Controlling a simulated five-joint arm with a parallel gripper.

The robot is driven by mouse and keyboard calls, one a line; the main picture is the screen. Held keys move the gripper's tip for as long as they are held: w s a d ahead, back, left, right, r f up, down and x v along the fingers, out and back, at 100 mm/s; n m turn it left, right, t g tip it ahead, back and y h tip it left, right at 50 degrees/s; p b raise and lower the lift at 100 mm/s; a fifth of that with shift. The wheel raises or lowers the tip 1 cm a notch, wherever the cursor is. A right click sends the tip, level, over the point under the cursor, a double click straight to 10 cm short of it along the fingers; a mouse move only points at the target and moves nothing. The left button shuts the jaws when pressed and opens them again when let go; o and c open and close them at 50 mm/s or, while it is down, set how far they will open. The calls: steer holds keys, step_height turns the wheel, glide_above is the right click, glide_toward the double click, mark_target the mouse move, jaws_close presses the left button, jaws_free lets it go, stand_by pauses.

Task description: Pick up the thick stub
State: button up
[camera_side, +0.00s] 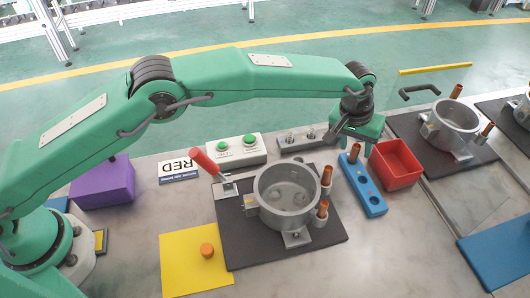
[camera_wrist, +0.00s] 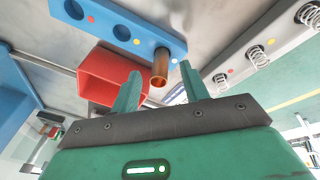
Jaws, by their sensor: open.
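A copper stub (camera_side: 354,152), the likely thick stub, stands upright in the end hole of a blue rack (camera_side: 364,187). The rack's other two holes look empty. My gripper (camera_side: 351,143) is open above that end of the rack. In the wrist view the stub (camera_wrist: 160,67) shows between the tips of my two green fingers, apart from both of them. My gripper (camera_wrist: 158,76) holds nothing.
A red bin (camera_side: 396,166) stands close right of the rack. A grey spring holder (camera_side: 302,139) lies on the left. A metal pot (camera_side: 287,197) with copper-topped stubs sits on a dark mat (camera_side: 240,250). A yellow mat (camera_side: 180,275) bears an orange cap (camera_side: 207,250).

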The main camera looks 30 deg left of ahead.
mark_target(356, 147)
jaws_close()
steer(key=shift+r, duration=0.1)
steer(key=shift+d+r, duration=0.1)
steer(key=shift+r, duration=1.9)
steer(key=s+d+r, duration=0.4)
steer(key=s+r, duration=0.3)
steer(key=s, duration=0.4)
steer(key=shift+a, duration=0.2)
steer(key=a+r+m, duration=0.2)
steer(key=a+r, duration=0.1)
steer(key=a, duration=1)
steer(key=shift+s+a+r, duration=0.25)
steer(key=shift+s+r, duration=0.05)
steer(key=shift+r, duration=0.05)
